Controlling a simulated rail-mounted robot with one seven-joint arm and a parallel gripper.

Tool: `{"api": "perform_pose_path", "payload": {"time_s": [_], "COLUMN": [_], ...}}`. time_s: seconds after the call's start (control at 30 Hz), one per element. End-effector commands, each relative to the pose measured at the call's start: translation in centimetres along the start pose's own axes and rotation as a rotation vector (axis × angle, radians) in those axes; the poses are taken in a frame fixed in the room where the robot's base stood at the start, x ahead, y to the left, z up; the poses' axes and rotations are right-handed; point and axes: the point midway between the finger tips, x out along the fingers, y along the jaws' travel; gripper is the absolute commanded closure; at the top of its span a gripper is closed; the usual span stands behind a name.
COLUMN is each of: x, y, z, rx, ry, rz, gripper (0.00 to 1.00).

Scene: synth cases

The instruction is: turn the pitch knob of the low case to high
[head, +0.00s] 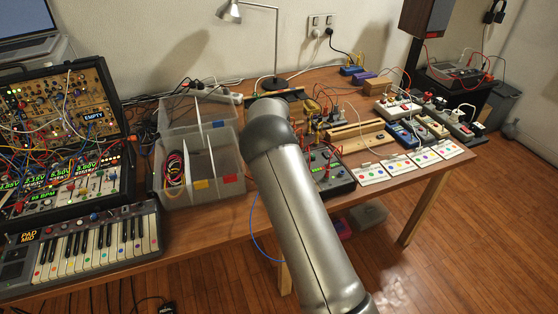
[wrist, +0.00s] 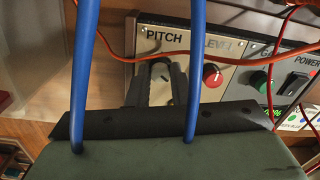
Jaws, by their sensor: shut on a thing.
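In the wrist view, the silver front panel (wrist: 222,95) of the low case carries the printed labels PITCH and LEVEL. My gripper (wrist: 157,76) is at the panel under the PITCH label. Its two dark fingers are shut on the pitch knob (wrist: 160,70), which is mostly hidden between them. The knob's pointer and scale cannot be read. A red level knob (wrist: 212,75) sits just to the right, apart from the fingers. In the head view my arm hides the gripper and the pitch knob.
Two blue cables (wrist: 195,60) rise across the wrist view, and a red cable (wrist: 240,62) crosses the panel. A green knob (wrist: 260,80) and a power switch (wrist: 297,85) are farther right. In the head view a clear bin (head: 200,190) stands left of my arm.

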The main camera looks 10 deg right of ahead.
Motion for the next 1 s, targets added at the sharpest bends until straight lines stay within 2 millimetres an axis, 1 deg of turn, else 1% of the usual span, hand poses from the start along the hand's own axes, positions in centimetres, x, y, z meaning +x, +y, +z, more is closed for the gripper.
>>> {"api": "perform_pose_path", "payload": {"time_s": [0.3,0.83,0.87,0.9,0.93,1.0], "x": [-0.21,-0.18,-0.18,-0.17,-0.16,-0.12], "y": [-0.04,-0.04,-0.04,-0.04,-0.04,-0.03], "z": [0.14,0.14,0.14,0.13,0.12,0.1], "rx": [0.114,0.135,0.135,0.134,0.134,0.134], "ry": [-0.001,-0.001,0.0,0.0,0.0,0.001], "rz": [-0.002,-0.002,-0.002,-0.001,-0.001,-0.001], "gripper": [1.0,1.0,0.72,0.61,0.59,0.59]}}
